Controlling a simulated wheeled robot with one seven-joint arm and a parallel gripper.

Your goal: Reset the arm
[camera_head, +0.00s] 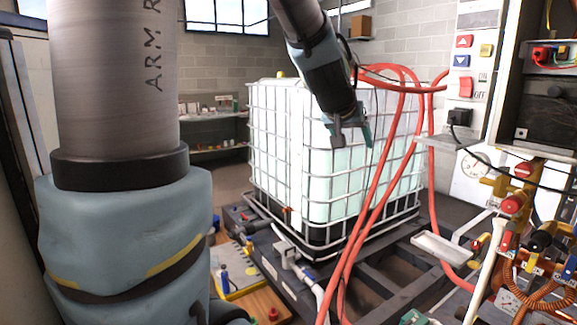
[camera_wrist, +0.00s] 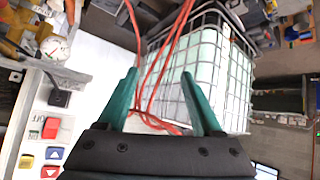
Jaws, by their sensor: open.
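My gripper (camera_head: 352,137) hangs from my arm at the upper middle of the head view, in front of the white caged tank (camera_head: 290,150). In the wrist view my gripper (camera_wrist: 165,95) shows two green fingers spread apart with nothing between them. Red hoses (camera_wrist: 163,65) and the caged tank (camera_wrist: 205,65) show beyond the fingers. I cannot tell from the head view whether the gripper touches the tank. My large grey and blue arm links fill the left of the head view.
A control panel with buttons (camera_head: 465,62) stands at the right, beside pipes and valves (camera_head: 513,204). Red hoses (camera_head: 385,170) hang in front of the tank. A white tray (camera_head: 440,249) sits low at the right. Shelves (camera_head: 215,117) stand at the back wall.

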